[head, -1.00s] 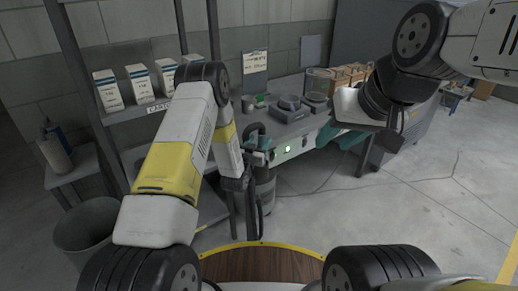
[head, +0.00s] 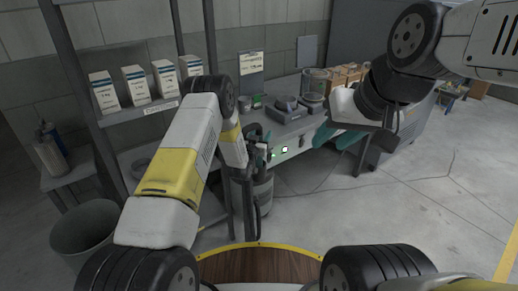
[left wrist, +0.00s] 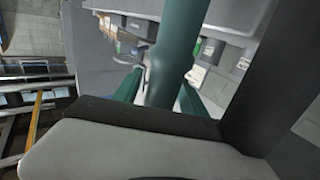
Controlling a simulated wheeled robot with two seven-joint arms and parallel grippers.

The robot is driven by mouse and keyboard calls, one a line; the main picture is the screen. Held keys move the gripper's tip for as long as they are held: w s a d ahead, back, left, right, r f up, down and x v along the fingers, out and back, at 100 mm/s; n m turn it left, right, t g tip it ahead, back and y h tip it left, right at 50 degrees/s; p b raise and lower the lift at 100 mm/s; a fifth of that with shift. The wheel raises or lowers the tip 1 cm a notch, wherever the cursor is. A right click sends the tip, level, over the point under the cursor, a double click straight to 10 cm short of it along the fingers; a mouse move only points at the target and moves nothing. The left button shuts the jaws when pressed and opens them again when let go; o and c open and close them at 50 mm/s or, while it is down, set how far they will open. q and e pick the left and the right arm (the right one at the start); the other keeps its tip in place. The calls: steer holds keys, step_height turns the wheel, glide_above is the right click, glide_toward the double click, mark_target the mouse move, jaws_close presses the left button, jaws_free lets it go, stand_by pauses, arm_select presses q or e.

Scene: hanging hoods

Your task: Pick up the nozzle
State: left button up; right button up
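My left gripper (head: 262,146) is at the left front end of the workbench, mostly hidden behind my own arm and dark parts there. In the left wrist view its two teal fingers (left wrist: 160,95) are apart. A grey-green tube (left wrist: 178,50), perhaps the nozzle, stands between them, with a small hook-like part on its left side. I cannot tell whether the fingers touch it. The nozzle is not clearly identifiable in the head view. My right gripper (head: 338,136) has its teal fingers apart and hangs empty in front of the bench.
The workbench (head: 300,127) carries dark devices and a clear jar (head: 316,83). A grey canister (head: 263,188) stands below its left end. A shelf (head: 150,108) with white boxes and a bin (head: 82,232) are at left.

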arm_select(q)
jaws_close()
steer(key=shift+r, duration=0.1)
step_height(320, 180, up, 28)
stand_by(1.6)
